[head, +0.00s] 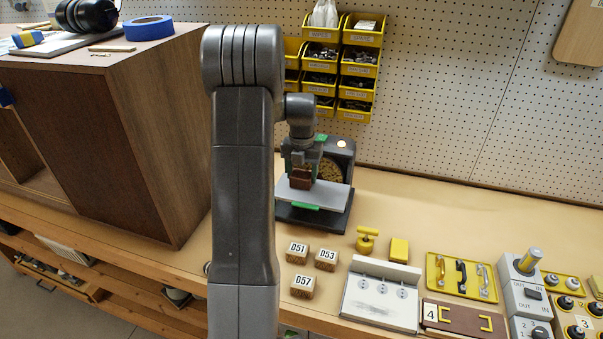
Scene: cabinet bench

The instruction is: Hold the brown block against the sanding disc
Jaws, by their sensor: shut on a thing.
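My gripper (302,166) is at the sander, pointing down, shut on the brown block (301,180). The block is low over the sander's grey table, in front of the left part of the disc. The tan sanding disc (328,168) faces the front of the dark sander (344,155), and its left part is hidden behind my gripper and the block. I cannot tell whether the block touches the disc or the table. The sander's grey table (322,194) has a green strip on its front edge.
Three labelled blocks, D51 (297,253), D53 (326,260) and D57 (303,286), sit in front of the sander. A yellow knob (367,240), a yellow block (399,250) and a white socket panel (381,295) lie to the right. A brown cabinet (130,130) stands left. Yellow bins (358,70) hang behind.

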